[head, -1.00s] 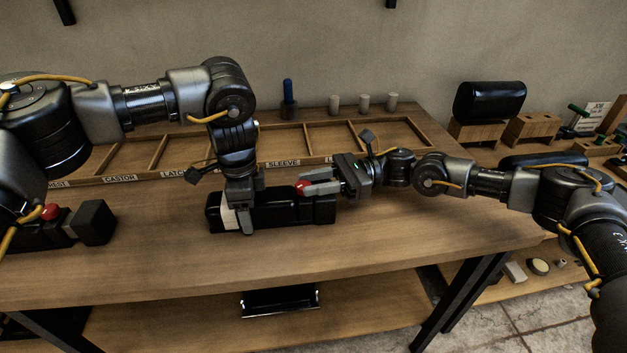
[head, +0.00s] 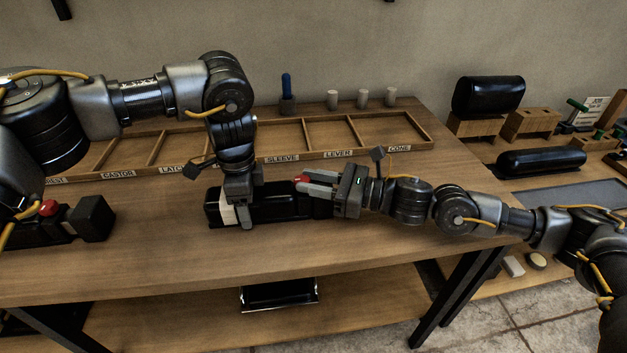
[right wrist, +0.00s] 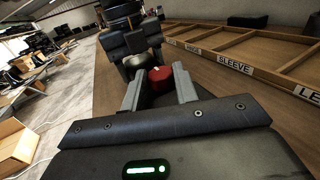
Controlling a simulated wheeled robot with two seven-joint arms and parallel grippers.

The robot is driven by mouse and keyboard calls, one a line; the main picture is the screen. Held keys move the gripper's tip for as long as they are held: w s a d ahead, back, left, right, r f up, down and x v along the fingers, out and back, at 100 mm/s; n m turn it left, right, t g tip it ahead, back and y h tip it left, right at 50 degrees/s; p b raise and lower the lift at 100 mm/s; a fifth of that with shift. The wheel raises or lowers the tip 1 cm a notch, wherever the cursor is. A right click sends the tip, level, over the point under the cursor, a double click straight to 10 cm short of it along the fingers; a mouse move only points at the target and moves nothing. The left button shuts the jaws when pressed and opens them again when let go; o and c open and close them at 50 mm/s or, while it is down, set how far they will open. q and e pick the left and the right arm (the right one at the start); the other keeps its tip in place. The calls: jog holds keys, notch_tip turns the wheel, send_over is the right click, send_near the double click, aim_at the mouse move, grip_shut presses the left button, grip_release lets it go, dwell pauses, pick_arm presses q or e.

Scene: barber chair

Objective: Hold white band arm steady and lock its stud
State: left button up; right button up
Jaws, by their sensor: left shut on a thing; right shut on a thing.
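The black padded arm with a white band (head: 229,213) lies on the bench, below my left gripper (head: 238,212). My left gripper points down and is shut on the arm at the white band, hiding part of it. My right gripper (head: 305,186) comes in level from the right and is shut on the red stud (head: 299,179) at the arm's right part. In the right wrist view the red stud (right wrist: 161,79) sits between the two grey fingers. Whether the stud is locked cannot be told.
A labelled wooden tray (head: 300,157) runs along the back of the bench. A blue-handled tool (head: 287,95) and several grey pegs stand behind it. Another black part with a red stud (head: 48,208) lies at the left. The front of the bench is clear.

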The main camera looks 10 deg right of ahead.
pick_arm(q)
jog(key=shift+d, duration=0.15)
pick_arm(e)
jog(key=o, duration=1)
jog(key=v, duration=1.2)
jog(key=shift+s, duration=0.1)
pick_arm(q)
jog(key=o, duration=1.5)
